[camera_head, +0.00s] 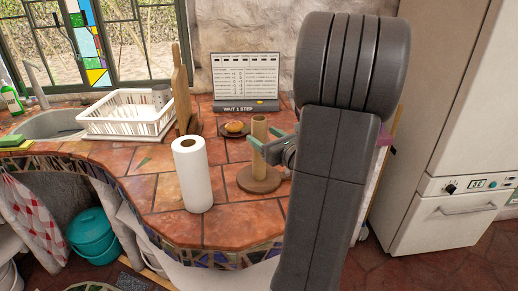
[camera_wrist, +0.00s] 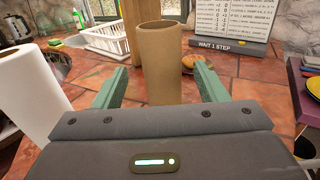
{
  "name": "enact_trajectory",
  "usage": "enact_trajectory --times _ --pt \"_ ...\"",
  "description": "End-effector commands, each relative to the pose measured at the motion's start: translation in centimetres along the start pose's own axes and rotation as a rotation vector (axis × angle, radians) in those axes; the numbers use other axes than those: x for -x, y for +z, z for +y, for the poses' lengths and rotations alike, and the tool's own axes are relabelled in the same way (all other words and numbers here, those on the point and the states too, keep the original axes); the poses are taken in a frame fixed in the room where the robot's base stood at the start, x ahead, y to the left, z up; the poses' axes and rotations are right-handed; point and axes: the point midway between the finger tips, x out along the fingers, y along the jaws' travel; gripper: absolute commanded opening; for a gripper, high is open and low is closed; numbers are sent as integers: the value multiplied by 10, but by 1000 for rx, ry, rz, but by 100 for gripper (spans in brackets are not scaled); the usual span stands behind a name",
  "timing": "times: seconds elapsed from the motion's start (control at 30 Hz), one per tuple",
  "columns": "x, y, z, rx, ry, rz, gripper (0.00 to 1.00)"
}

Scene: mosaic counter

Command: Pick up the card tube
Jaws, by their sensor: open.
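The card tube (camera_head: 259,133) is a plain brown hollow cylinder standing upright on the tiled counter, over a round brown base (camera_head: 260,181). In the wrist view the tube (camera_wrist: 159,60) is upright in the middle, its open top showing. My gripper (camera_head: 265,138) comes at the tube from the right in the head view. Its green fingers (camera_wrist: 160,78) are open, one on each side of the tube in the wrist view. I see a gap beside each finger. The gripper body hides the tube's foot in the wrist view.
A white paper roll (camera_head: 192,175) stands left of the tube, near the counter's front edge. A plate with a bun (camera_head: 235,127) lies just behind the tube. A sign board (camera_head: 246,80), a wooden board (camera_head: 182,90) and a white dish rack (camera_head: 127,116) stand farther back.

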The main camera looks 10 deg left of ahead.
Motion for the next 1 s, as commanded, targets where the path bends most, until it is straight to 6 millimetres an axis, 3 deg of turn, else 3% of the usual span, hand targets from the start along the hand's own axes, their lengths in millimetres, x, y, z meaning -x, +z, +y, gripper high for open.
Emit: enact_trajectory --times 0.17,0.5,0.7,0.77,1.0 --pt "-9 2 0 0 1 -1 66" --pt "-53 5 -2 0 1 -1 66" --pt "-54 4 -3 0 -1 0 66" --pt "-54 4 -3 0 -1 0 58" --pt "-54 4 -3 0 -1 0 11"
